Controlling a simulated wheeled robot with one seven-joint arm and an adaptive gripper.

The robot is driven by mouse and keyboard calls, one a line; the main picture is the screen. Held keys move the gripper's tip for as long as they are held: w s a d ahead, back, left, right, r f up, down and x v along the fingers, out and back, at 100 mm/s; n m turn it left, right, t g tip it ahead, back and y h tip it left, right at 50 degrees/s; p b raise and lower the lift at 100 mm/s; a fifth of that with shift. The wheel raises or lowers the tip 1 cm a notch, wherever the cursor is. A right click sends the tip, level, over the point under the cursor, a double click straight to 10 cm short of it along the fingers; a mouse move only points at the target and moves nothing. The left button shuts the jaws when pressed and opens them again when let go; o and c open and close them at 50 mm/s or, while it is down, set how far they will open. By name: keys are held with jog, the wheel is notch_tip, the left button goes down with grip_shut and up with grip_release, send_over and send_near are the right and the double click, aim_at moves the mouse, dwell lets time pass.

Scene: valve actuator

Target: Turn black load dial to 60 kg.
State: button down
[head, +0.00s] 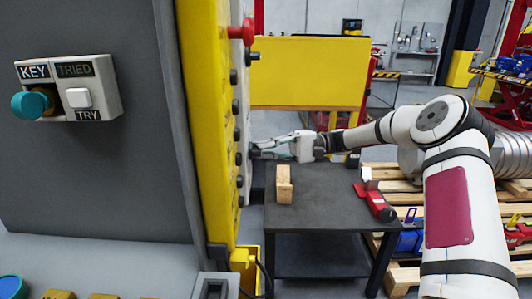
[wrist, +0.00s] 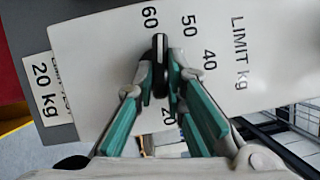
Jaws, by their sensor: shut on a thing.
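The black load dial (wrist: 160,48) shows in the wrist view on a pale plate marked "LIMIT kg" (wrist: 238,55). The numbers 60, 50, 40 and 20 are readable around it; others are hidden by the fingers. The dial's light line points up in the picture, between 60 and 50 and closer to 60. My gripper (wrist: 161,78) has its teal fingers shut on the dial, one on each side. In the head view my gripper (head: 264,150) reaches the edge of the yellow panel (head: 208,110), and the dial cannot be made out there.
A "20 kg" label (wrist: 42,88) lies left of the plate. In the head view, a red button (head: 242,32) and several dark knobs line the panel edge. A dark table (head: 325,190) with a wooden block (head: 284,185) and a red tool (head: 376,203) stands below my arm.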

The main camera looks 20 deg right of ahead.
jog(key=shift+r+n+h, duration=0.1)
jog(key=shift+n+h, duration=0.3)
jog(key=shift+n, duration=0.6)
jog(key=c, duration=1.6)
grip_release()
jog(key=shift+a, duration=0.1)
jog(key=shift+c, duration=0.2)
jog(key=w+d, duration=0.1)
jog(key=d, duration=1.1)
